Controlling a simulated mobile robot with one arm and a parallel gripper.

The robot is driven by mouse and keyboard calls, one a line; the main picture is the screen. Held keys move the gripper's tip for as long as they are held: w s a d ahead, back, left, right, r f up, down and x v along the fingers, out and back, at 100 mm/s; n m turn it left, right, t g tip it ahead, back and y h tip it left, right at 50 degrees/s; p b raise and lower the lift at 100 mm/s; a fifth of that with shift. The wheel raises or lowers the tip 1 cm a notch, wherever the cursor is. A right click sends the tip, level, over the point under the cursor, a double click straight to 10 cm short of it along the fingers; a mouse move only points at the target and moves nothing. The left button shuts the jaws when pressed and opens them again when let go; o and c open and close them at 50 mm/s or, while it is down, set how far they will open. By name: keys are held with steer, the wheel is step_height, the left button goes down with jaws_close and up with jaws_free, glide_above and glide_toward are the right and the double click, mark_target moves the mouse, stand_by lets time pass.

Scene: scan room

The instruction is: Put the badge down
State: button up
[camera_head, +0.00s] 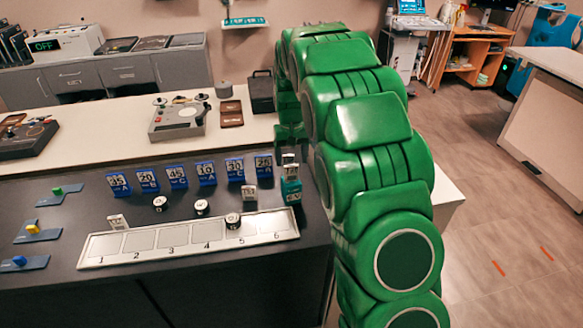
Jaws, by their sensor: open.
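My gripper (290,152) hangs at the end of my green arm, over the right end of the dark counter. It is small in view and partly hidden by my arm; its jaws are open. Right below it stands a teal block (291,190) with a pale tag (290,170) at its top. I cannot tell whether the tag touches the jaws. Other small white tags stand at slot 1 (118,221) and near slot 5 (249,192) of the numbered tray (187,256). I cannot tell for sure which tag is the badge.
Several blue number signs (207,173) stand in a row behind the tray. Dark round pieces (202,207) stand near the tray's back edge. Coloured sliders (32,230) are at the left. A tape machine (180,118) and a dark box (262,92) stand on the pale counter behind.

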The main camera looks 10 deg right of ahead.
mark_target(292, 166)
step_height(292, 166, up, 5)
steer(key=shift+r, duration=0.15)
steer(key=shift+s+r, duration=0.2)
steer(key=shift+r, duration=0.05)
steer(key=s+r, duration=0.4)
steer(key=s, duration=0.8)
steer(key=s+r, duration=0.4)
steer(key=s, duration=0.8)
steer(key=s+f+g, duration=0.1)
steer(key=s+f, duration=0.1)
steer(key=s, duration=2.2)
steer(key=shift+s+d+f+g, duration=0.15)
steer(key=shift+f+g, duration=0.2)
steer(key=shift+g, duration=0.05)
steer(key=shift+o, duration=0.3)
